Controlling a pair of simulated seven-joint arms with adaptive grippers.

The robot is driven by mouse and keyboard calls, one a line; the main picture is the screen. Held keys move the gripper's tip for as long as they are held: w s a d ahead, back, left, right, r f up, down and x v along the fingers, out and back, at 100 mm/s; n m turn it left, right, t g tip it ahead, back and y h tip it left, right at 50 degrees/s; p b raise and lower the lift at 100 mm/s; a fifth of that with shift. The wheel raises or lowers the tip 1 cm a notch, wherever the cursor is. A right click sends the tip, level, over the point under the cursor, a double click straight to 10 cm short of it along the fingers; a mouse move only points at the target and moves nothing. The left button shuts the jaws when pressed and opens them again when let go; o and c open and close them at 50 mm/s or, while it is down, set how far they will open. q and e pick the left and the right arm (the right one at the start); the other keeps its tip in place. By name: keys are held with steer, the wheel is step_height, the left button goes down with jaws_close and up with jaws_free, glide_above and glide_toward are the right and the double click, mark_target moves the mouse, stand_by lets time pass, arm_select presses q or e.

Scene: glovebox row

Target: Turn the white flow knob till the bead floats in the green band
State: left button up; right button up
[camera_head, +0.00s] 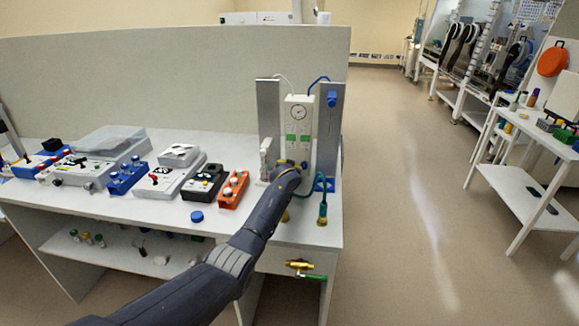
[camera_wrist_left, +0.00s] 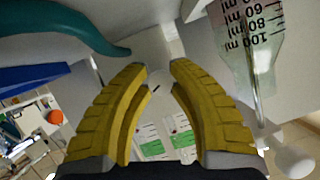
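The bead is too small to make out. My left gripper (camera_head: 293,164) is at the panel's lower front. In the left wrist view its yellow fingers (camera_wrist_left: 158,72) stand apart, one on each side of the white flow knob (camera_wrist_left: 159,80), which bears a short dark mark. Whether they press on it is unclear. My right gripper is out of view.
A green hose fitting (camera_head: 322,212) stands right of my arm, and the hose (camera_wrist_left: 88,30) shows close by in the wrist view. A graduated clear vessel (camera_wrist_left: 252,40) is near the fingers. Boxes with knobs, including an orange one (camera_head: 233,188), fill the bench leftward.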

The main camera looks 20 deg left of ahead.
arm_select(q)
steer(key=o, duration=0.3)
steer(key=shift+r, duration=0.1)
steer(key=shift+d, duration=0.1)
steer(key=shift+s+r, duration=0.15)
steer(key=shift+v, duration=5.75)
steer(key=shift+f, duration=0.2)
